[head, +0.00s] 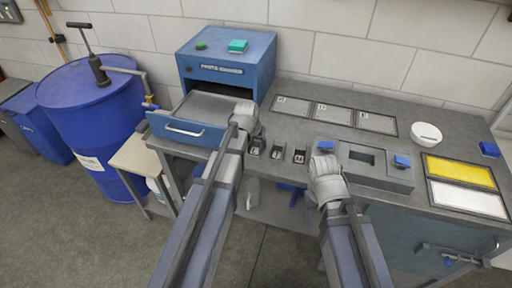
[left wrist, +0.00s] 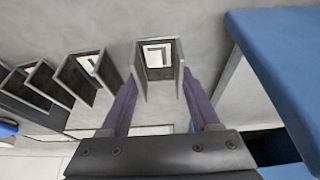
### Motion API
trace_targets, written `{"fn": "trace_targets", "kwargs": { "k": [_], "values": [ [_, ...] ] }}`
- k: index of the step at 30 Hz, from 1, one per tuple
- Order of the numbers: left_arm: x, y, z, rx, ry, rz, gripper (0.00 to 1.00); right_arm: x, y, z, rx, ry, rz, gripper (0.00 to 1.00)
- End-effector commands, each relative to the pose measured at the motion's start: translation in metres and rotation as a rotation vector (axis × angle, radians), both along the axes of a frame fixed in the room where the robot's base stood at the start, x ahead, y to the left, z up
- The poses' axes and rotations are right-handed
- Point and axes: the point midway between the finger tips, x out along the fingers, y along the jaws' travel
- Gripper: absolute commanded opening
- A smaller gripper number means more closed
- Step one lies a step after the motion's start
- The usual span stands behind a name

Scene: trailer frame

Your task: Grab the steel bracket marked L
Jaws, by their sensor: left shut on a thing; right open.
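In the left wrist view, a grey steel bracket (left wrist: 158,58) with a white plate on it stands between the fingers of my left gripper (left wrist: 160,85), which is shut on it. The mark on the plate is too small to read surely. In the head view my left gripper (head: 244,116) hides this bracket, beside the open drawer. Other similar brackets stand in a row to its right: one (head: 256,147), a second (head: 277,151) and a third (head: 299,156). My right gripper (head: 325,165) is open and empty near the bench front.
A blue parts cabinet (head: 228,55) with its drawer (head: 186,130) pulled out is left of the row. Three marked plates (head: 333,113) lie at the back. A grey fixture (head: 372,168), white bowl (head: 426,134) and yellow tray (head: 460,172) are at right.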

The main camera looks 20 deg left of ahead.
Motion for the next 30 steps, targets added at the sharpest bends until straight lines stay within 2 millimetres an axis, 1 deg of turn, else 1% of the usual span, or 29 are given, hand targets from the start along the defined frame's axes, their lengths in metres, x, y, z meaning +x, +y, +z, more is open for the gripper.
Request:
{"fn": "trace_targets", "kwargs": {
  "k": [1,9,11,23,26,30],
  "values": [
    [0.0,0.0,0.0,0.0,0.0,0.0,0.36,0.0,0.0,0.0,0.0,0.0,0.0,0.5],
    [0.0,0.0,0.0,0.0,0.0,0.0,0.05,0.0,0.0,0.0,0.0,0.0,0.0,0.5],
    [0.0,0.0,0.0,0.0,0.0,0.0,0.0,0.0,0.0,0.0,0.0,0.0,0.0,0.5],
    [0.0,0.0,0.001,0.0,0.0,0.0,0.0,0.0,0.0,0.001,0.0,0.0,0.0,0.5],
    [0.0,0.0,0.004,0.0,0.0,0.0,0.0,0.0,0.0,0.004,0.0,0.0,0.0,0.5],
    [0.0,0.0,0.014,0.0,-0.001,0.0,0.0,0.0,0.0,0.014,0.0,0.0,0.0,0.5]
  ]
}}
